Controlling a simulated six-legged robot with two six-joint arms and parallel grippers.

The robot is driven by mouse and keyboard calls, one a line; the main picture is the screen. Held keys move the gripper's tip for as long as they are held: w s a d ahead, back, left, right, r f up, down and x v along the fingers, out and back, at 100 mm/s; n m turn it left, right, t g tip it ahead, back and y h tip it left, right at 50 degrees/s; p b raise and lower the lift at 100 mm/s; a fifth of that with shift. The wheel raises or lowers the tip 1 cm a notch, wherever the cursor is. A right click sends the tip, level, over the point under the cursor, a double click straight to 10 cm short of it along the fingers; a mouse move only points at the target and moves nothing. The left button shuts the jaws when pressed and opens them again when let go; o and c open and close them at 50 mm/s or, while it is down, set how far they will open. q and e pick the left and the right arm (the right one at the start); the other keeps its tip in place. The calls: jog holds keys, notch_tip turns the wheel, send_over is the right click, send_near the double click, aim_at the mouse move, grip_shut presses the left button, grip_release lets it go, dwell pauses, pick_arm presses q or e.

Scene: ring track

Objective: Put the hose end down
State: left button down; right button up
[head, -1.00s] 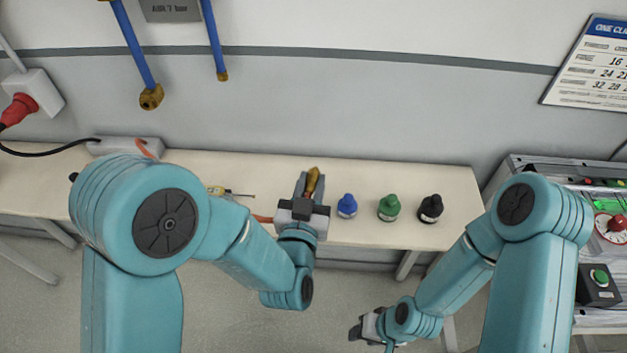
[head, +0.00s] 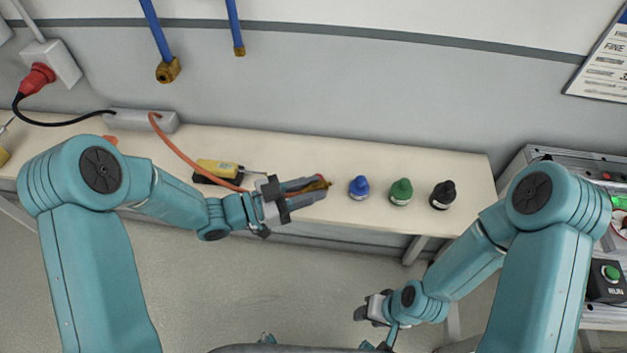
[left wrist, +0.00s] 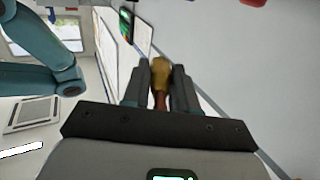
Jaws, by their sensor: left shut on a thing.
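The hose end (head: 318,185) is a brass-coloured piece. My left gripper (head: 322,190) is shut on it, over the bench by its front edge. In the left wrist view the hose end (left wrist: 160,75) sits between the two dark fingers of my left gripper (left wrist: 161,82). I cannot tell whether the hose end touches the bench. My right gripper (head: 362,310) is low in front of the bench, and its jaws are unclear.
The pale bench (head: 300,160) has blue (head: 359,187), green (head: 401,191) and black (head: 443,194) bottles right of the left gripper. A yellow tool (head: 218,168) lies left. A grey box (head: 140,121) stands behind. Blue pipes (head: 157,35) hang on the wall.

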pick_arm(q)
jog(key=m+g, duration=0.1)
jog(key=g, duration=0.1)
jog(key=f+m+g+h, duration=0.1)
jog(key=g, duration=0.1)
jog(key=f+m+g, duration=0.1)
jog(key=shift+s+a+m+g, duration=0.35)
jog(key=shift+m+g, duration=0.05)
